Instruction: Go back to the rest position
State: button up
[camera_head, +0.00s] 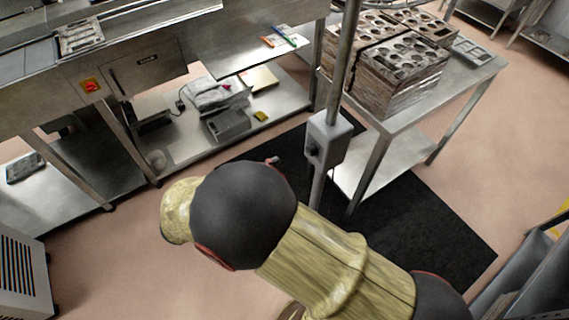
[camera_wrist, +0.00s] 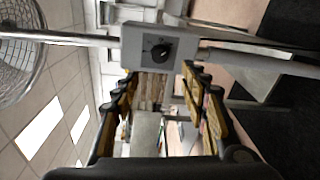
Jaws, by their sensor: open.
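My gripper (camera_wrist: 160,78) is open in the wrist view, its two dark, yellowish-padded fingers spread apart with nothing held between them. Beyond the fingertips is a grey switch box (camera_wrist: 130,45) with a black knob, fixed on a metal pole; whether the fingers touch it I cannot tell, but a gap seems to show. In the head view my arm reaches up from the lower right, and the gripper is mostly hidden behind it. The same switch box (camera_head: 329,138) stands just right of my arm there.
A metal table (camera_head: 465,82) with stacked mould trays (camera_head: 395,70) stands at the upper right. A steel line (camera_head: 150,75) with a lower shelf (camera_head: 185,143) runs along the upper left. A black mat (camera_head: 430,215) covers the floor below the pole. A fan (camera_wrist: 18,45) shows in the wrist view.

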jog(key=shift+s+a, duration=0.3)
jog(key=shift+a, duration=0.1)
dwell(0.3)
jog(key=s+d+f+n+g+y, duration=0.25)
jog(key=s+f+g, duration=0.2)
jog(key=f, duration=0.25)
jog(key=s+d+r+g+y, duration=0.2)
jog(key=s+d+g+y, duration=0.2)
jog(key=s+d+g, duration=0.15)
jog(key=s+d+r+m+t+y, duration=0.2)
jog(key=d+r+m+t+y, duration=0.2)
jog(key=d+r+m+y, duration=0.3)
jog(key=d+r+m, duration=0.5)
jog(key=d+r, duration=0.4)
jog(key=r, duration=0.4)
jog(key=shift+s+t, duration=0.4)
